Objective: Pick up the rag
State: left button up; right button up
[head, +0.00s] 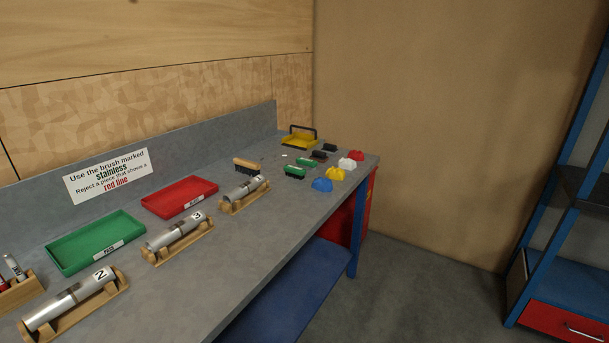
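Several small crumpled, rag-like pieces lie in a row near the right end of the grey workbench (264,226). They are a blue one (322,185), a yellow one (336,174), a white one (347,164) and a red one (356,155). They are small in the picture, so I cannot be sure they are cloth, and I cannot tell which is the rag. Neither of my grippers shows in the head view.
Brushes (295,172) and a yellow tray (299,141) stand left of the row. Numbered metal tubes on wooden cradles (180,241), a green tray (97,243) and a red tray (180,197) fill the bench's left. Open floor (430,285) separates the bench from a blue shelf (570,270).

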aim_at(349, 164)
jog(key=u, duration=0.35)
jog(key=k, duration=0.75)
jog(key=z, duration=0.55)
jog(key=i, duration=0.7)
jog(key=z, duration=0.9)
jog(key=i, duration=1.7)
jog(key=u, duration=1.25)
jog(key=i, duration=0.5)
jog(key=u, duration=0.6)
